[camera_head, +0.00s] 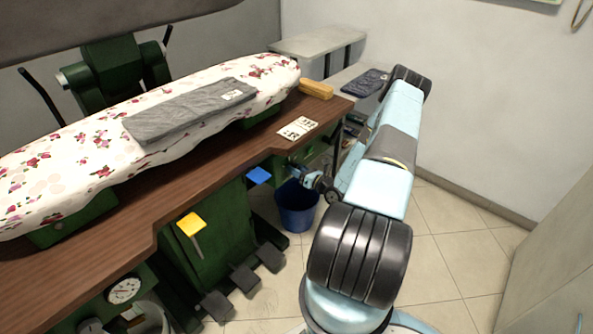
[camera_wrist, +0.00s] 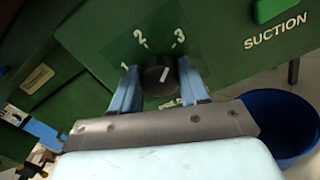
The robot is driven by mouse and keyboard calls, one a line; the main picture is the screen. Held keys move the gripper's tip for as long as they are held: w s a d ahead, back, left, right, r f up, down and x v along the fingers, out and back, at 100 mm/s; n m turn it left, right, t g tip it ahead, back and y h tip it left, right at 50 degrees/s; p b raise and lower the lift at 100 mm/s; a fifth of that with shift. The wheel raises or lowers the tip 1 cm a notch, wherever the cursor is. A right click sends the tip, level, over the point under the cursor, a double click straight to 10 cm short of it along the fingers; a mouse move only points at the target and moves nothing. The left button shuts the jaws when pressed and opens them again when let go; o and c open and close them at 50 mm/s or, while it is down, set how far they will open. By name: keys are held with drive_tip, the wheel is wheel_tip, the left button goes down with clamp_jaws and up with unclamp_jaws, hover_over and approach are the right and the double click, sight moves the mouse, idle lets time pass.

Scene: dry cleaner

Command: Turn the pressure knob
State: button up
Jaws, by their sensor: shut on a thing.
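The black pressure knob (camera_wrist: 157,80) is on the green machine panel (camera_wrist: 95,30) in the wrist view. White numbers 1, 2 and 3 are printed around its upper side. Its white mark tilts up to the right, pointing roughly between 2 and 3. My gripper (camera_wrist: 160,76) has one blue finger on each side of the knob and is shut on it. The label below the knob is mostly hidden by my gripper. In the head view my gripper (camera_head: 309,179) reaches the green panel under the tabletop's right end; the knob cannot be made out there.
A blue bucket (camera_head: 296,210) stands on the floor just below my gripper. The wooden tabletop (camera_head: 240,150) is above. In the wrist view a green button (camera_wrist: 273,9) is above the SUCTION label.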

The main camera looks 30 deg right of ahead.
drive_tip(key=shift+d+m, duration=0.15)
drive_tip(key=shift+m, duration=0.85)
drive_tip(key=o, duration=1)
drive_tip(key=shift+o, duration=0.2)
drive_tip(key=v, duration=1.3)
drive_tip(key=shift+s, duration=0.35)
